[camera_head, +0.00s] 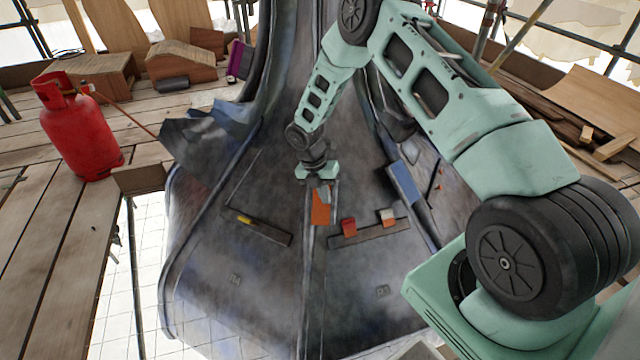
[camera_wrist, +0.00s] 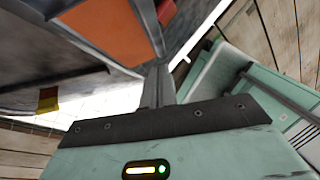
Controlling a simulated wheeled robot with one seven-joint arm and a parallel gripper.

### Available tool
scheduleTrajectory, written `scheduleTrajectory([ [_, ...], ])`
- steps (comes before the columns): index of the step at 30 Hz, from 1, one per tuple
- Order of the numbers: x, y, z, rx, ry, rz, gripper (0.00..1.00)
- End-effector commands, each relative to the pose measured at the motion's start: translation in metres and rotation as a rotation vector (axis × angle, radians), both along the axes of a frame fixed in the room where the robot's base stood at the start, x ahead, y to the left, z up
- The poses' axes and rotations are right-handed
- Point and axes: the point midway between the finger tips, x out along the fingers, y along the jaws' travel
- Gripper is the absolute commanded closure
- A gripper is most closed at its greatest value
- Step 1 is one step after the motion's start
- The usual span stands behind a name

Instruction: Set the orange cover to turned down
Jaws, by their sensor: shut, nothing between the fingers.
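The orange cover (camera_head: 321,211) is a small flat orange panel near the central seam of the dark metal spire skin (camera_head: 270,270). In the wrist view the orange cover (camera_wrist: 108,35) is large at the upper left, framed by grey metal edges. My gripper (camera_head: 324,192) is at the upper part of the cover in the head view and hides some of it. In the wrist view my gripper's fingers (camera_wrist: 158,88) are together and empty, just below and right of the orange face. I cannot tell whether they touch it.
A dark ledge (camera_head: 365,236) right of the cover bears a red block (camera_head: 348,227) and a pale-and-red block (camera_head: 387,217). A left ledge (camera_head: 270,234) bears a yellow piece (camera_head: 244,219). A blue bar (camera_head: 404,183) lies right. A red gas cylinder (camera_head: 80,130) stands on planks at left.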

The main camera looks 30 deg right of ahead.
Motion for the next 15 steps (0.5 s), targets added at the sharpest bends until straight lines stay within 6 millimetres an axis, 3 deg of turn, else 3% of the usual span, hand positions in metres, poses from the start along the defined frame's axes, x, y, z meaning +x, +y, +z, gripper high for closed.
scheduleTrajectory([
  [6,0.009,-0.020,-0.019,-0.001,-0.003,-0.003,1.00],
  [15,0.010,-0.024,-0.022,-0.001,-0.003,-0.002,1.00],
])
